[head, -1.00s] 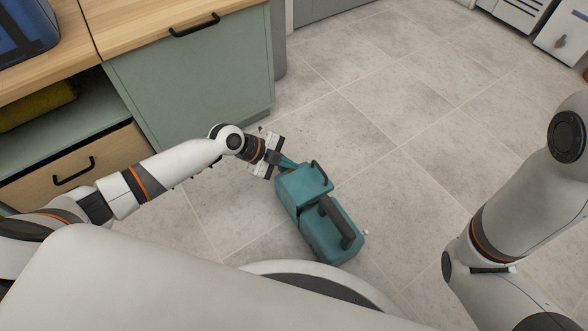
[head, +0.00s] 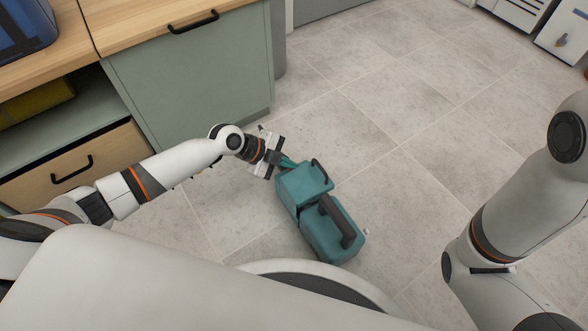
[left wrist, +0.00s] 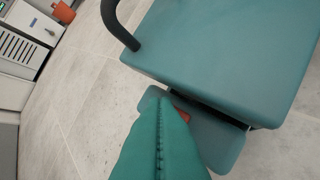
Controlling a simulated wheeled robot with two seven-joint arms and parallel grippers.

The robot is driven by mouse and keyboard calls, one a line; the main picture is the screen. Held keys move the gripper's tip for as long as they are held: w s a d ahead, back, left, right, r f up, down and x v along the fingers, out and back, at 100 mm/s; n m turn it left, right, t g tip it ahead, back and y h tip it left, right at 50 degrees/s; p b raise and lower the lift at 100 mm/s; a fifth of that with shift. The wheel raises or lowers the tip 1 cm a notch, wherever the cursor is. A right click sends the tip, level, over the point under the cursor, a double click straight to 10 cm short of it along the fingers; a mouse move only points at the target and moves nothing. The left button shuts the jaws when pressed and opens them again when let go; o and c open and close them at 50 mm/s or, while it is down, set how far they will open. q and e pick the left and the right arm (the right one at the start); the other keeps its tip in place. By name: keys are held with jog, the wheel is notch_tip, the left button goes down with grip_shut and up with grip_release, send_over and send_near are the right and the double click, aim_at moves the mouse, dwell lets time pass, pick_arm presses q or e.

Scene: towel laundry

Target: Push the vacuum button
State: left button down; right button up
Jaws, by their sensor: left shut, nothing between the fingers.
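The vacuum (head: 322,235) is a teal box-shaped unit with black handles, standing on the tiled floor just in front of my base. My left gripper (head: 287,161) is shut and empty at the vacuum's far left end, pointing at its side. In the left wrist view the closed teal fingers (left wrist: 160,104) lie over a low teal ledge of the vacuum (left wrist: 225,60). A red button (left wrist: 183,114) shows just beside the fingertips, partly hidden by them. I cannot tell whether the fingers touch it. My right gripper is out of view.
A green cabinet (head: 190,85) with a wooden top stands beyond my left arm, with a wooden drawer (head: 75,165) at left. White appliances (head: 562,38) stand at the far right. The floor (head: 400,110) right of the vacuum is clear.

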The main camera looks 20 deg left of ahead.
pick_arm(q)
jog(key=shift+f+b, duration=0.3)
jog(key=shift+f, duration=0.1)
dwell(0.5)
jog(key=shift+r, duration=0.1)
jog(key=shift+r+p, duration=0.55)
jog(key=shift+r, duration=0.1)
notch_tip(320, 180, up, 6)
jog(key=p, duration=0.4)
jog(key=shift+p, duration=0.35)
dwell(0.3)
